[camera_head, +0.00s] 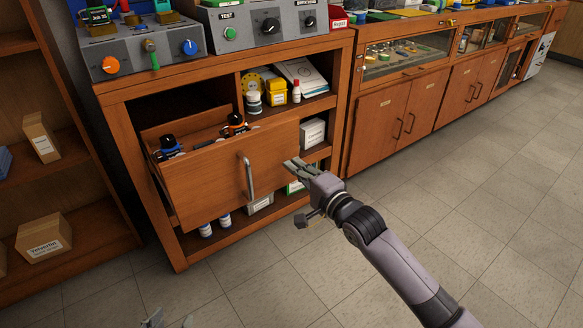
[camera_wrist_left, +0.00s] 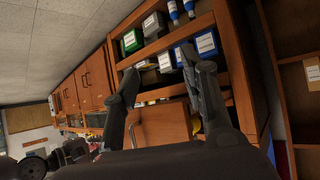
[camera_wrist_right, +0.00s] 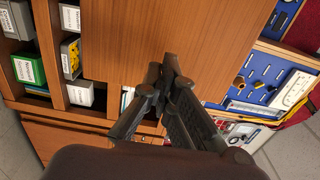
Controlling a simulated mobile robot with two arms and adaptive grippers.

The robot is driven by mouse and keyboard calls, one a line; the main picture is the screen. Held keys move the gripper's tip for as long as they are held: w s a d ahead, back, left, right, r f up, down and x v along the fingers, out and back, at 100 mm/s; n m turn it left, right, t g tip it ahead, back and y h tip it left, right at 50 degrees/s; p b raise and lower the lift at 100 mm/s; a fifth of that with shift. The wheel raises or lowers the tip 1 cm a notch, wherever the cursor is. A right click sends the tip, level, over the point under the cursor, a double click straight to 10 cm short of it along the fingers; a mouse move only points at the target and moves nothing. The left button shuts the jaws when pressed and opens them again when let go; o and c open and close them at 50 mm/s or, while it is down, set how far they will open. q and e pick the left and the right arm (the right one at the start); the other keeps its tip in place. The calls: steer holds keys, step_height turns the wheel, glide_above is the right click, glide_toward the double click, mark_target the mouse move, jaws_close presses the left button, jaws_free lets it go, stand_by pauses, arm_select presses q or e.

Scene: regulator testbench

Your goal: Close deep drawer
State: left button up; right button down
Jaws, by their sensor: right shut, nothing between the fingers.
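The deep drawer (camera_head: 205,185) is pulled out of the wooden bench, with its brown front standing forward of the frame. Its vertical metal handle (camera_head: 247,176) is on the front. Dark items lie inside. My right gripper (camera_head: 291,167) is shut and empty beside the right part of the drawer front; contact cannot be told. In the right wrist view its closed fingers (camera_wrist_right: 168,75) lie over the wooden drawer front (camera_wrist_right: 190,30). My left gripper (camera_head: 163,320) shows only its tips at the bottom edge; in the left wrist view its fingers (camera_wrist_left: 160,80) are spread and empty.
Shelves beside and under the drawer hold bottles, a yellow container (camera_head: 276,92) and boxes (camera_head: 313,132). A testing console (camera_head: 270,22) stands on top. An open shelf with cardboard boxes (camera_head: 43,238) is at the left. The tiled floor (camera_head: 440,215) is clear at the right.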

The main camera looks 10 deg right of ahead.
arm_select(q)
steer(key=shift+w+d+r+t, duration=0.25)
steer(key=shift+w+r+t, duration=0.25)
steer(key=shift+r, duration=0.1)
steer(key=shift+w+d+r+t, duration=0.2)
steer(key=shift+w+r+t, duration=0.25)
steer(key=shift+r, duration=0.1)
arm_select(e)
steer(key=shift+x, duration=0.9)
steer(key=shift+w, duration=0.15)
